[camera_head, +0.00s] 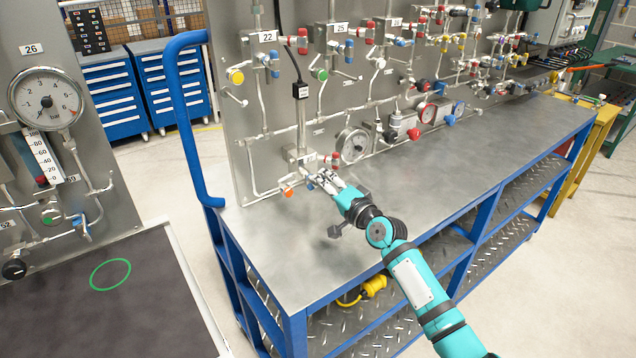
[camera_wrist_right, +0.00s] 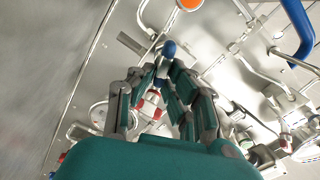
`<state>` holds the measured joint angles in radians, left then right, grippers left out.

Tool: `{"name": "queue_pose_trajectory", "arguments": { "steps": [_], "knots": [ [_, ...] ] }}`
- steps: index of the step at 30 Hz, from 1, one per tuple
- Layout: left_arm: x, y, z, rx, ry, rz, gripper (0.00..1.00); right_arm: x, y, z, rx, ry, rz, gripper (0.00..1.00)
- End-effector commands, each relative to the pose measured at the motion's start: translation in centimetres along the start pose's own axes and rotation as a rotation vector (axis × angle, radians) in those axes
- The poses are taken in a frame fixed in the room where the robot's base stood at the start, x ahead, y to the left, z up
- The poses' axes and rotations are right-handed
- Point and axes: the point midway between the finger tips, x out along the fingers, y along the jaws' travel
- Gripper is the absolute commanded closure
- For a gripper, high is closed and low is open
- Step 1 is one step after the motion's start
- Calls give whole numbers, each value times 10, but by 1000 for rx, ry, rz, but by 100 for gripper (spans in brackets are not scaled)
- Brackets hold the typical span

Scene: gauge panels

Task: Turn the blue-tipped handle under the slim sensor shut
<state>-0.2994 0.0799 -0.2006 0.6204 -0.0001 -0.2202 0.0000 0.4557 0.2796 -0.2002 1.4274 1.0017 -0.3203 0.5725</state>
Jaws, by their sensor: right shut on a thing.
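The slim sensor (camera_head: 300,91) is a small black box with a white label and a black cable, upright on a thin pipe on the panel. Below it is a metal valve block (camera_head: 297,155) low on the panel. The blue-tipped handle (camera_wrist_right: 168,48) shows its blue end between and just beyond my fingertips in the wrist view; in the head view only a little blue (camera_head: 310,186) shows beside the fingers. My right gripper (camera_head: 322,179) is shut on this handle, also seen in the wrist view (camera_wrist_right: 167,72). The fingers hide the handle's shaft. My left gripper is out of view.
An orange knob (camera_head: 287,191) sits left of the fingers and a red-tipped handle (camera_head: 332,160) just above them. A round gauge (camera_head: 353,145) stands to the right. The steel tabletop (camera_head: 300,250) below is mostly clear. A blue rail (camera_head: 183,110) rises at the left.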

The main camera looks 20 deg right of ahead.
Motion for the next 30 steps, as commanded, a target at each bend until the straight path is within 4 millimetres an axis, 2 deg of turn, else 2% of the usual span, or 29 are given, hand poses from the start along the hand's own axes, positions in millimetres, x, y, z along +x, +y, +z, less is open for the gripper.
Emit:
{"name": "queue_pose_trajectory", "arguments": {
  "steps": [7, 14, 24, 25, 30],
  "knots": [
    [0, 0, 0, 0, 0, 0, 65, 0, 1, 1, 16, -2, 3, 100],
    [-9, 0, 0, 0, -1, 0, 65, 0, 4, 2, 290, -2, 2, 100],
    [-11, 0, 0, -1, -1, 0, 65, 0, 5, 2, 345, -2, 3, 100],
    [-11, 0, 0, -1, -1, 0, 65, 0, 6, 2, 359, -2, 3, 86],
    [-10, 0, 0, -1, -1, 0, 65, 0, 6, 2, 352, -1, 2, 65]
  ]
}}
